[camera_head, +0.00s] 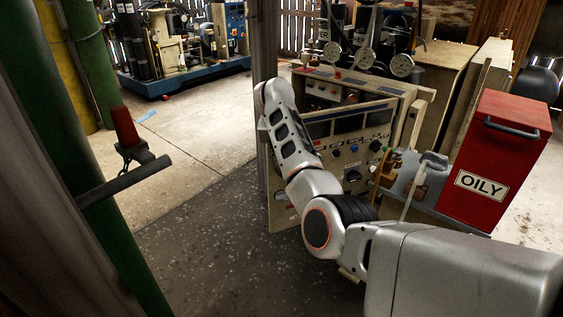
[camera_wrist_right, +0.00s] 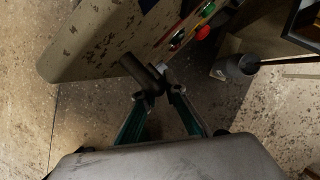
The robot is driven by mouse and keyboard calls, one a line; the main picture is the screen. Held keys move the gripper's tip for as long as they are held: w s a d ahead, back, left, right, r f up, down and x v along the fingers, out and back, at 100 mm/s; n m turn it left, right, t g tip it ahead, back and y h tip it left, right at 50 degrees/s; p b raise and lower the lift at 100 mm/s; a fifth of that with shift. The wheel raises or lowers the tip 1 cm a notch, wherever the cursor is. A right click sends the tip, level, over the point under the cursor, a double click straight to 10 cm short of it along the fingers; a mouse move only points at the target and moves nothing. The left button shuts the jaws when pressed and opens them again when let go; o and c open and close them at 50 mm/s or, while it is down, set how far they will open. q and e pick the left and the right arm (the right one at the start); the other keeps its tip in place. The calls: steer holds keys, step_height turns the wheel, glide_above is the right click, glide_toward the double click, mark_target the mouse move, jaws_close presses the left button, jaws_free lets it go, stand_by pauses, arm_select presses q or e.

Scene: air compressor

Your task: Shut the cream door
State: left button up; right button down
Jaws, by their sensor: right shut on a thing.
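The cream door (camera_head: 381,135) appears to be the worn cream panel with meters, knobs and buttons in the middle of the head view. In the wrist view a cream panel (camera_wrist_right: 92,42) with chipped paint and red and green buttons fills the upper left. My right arm crosses in front of it in the head view, and its gripper is hidden there. In the wrist view my right gripper (camera_wrist_right: 158,90) is shut on a short dark cylindrical handle (camera_wrist_right: 139,70) beside the panel's edge. My left gripper is in neither view.
A red OILY bin (camera_head: 503,150) stands close on the right. Round gauges (camera_head: 401,65) sit behind the panel. A post (camera_head: 264,50) rises behind my arm. Green pipes (camera_head: 90,60) and a dark bar (camera_head: 125,181) are at the left. The floor between is clear.

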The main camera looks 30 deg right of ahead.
steer(key=c, duration=2.1)
jaws_free()
steer(key=shift+r, duration=0.1)
steer(key=v, duration=1.2)
steer(key=shift+s+d, duration=0.1)
steer(key=shift+d, duration=0.05)
